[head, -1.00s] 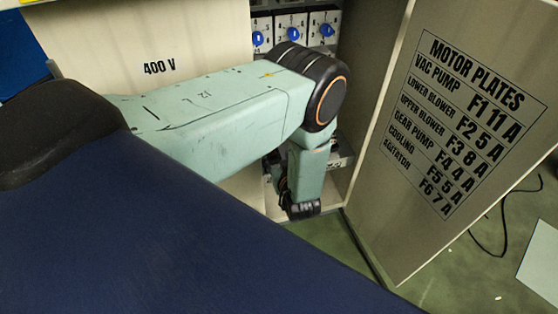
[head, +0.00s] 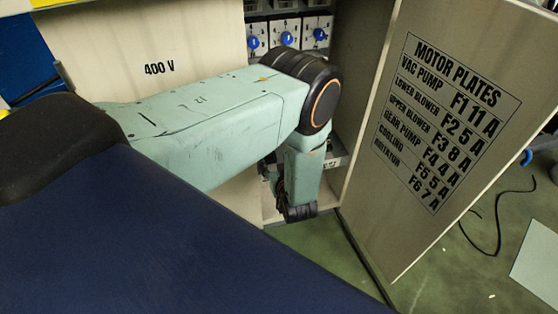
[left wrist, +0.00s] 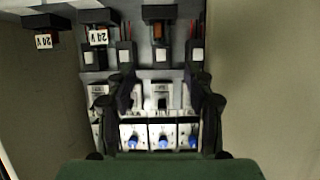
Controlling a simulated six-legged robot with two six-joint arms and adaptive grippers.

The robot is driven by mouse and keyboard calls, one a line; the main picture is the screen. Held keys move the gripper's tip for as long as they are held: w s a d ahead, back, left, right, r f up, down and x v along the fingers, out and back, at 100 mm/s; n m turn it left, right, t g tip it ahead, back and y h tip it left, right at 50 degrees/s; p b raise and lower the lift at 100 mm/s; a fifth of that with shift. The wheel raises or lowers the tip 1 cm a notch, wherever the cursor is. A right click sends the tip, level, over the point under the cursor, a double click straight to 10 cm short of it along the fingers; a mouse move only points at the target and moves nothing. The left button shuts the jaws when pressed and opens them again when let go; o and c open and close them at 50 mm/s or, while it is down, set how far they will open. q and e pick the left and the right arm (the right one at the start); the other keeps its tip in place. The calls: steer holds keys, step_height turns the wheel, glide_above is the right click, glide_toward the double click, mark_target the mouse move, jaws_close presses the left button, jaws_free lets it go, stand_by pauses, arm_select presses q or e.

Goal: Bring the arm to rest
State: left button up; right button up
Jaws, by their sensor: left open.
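My left arm (head: 205,125) reaches across the head view into an open cabinet, then bends down at the black joint. In the head view, its lower link hides most of the hand. In the left wrist view my left gripper (left wrist: 165,98) shows two dark fingers spread apart, with nothing between them. They face a row of grey switch units with blue knobs (left wrist: 160,143) inside the cabinet. I cannot tell how close the fingertips are to the units. My right gripper is in neither view.
The cabinet's left panel (head: 100,40) reads 400 V. Its open door (head: 450,130), labelled MOTOR PLATES, stands close to the right of my arm. Black modules (left wrist: 160,55) sit above the switches. Green floor with a black cable (head: 497,225) and a pale sheet (head: 540,262) lies at right.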

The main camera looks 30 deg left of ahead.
arm_select(q)
steer(key=shift+r, duration=0.1)
steer(key=s+d+f+m+g+h, duration=0.2)
steer(key=s+d+f+m+h, duration=0.1)
steer(key=s, duration=0.6)
steer(key=s+d+f+m+g+h, duration=0.2)
steer(key=s+d+f+m+h, duration=0.15)
steer(key=s, duration=0.45)
steer(key=s+d+r+m+g+h+p, duration=0.1)
steer(key=s+r, duration=0.3)
steer(key=s, duration=0.4)
steer(key=s+d+r+m+g+h+p, duration=0.1)
steer(key=s+d+r+m+g+h, duration=0.1)
steer(key=s+r, duration=0.3)
steer(key=s+d+g+h, duration=0.1)
steer(key=s, duration=0.2)
steer(key=shift+s+d+r+g, duration=0.2)
steer(key=shift+s+r+g, duration=0.05)
steer(key=shift+g, duration=0.15)
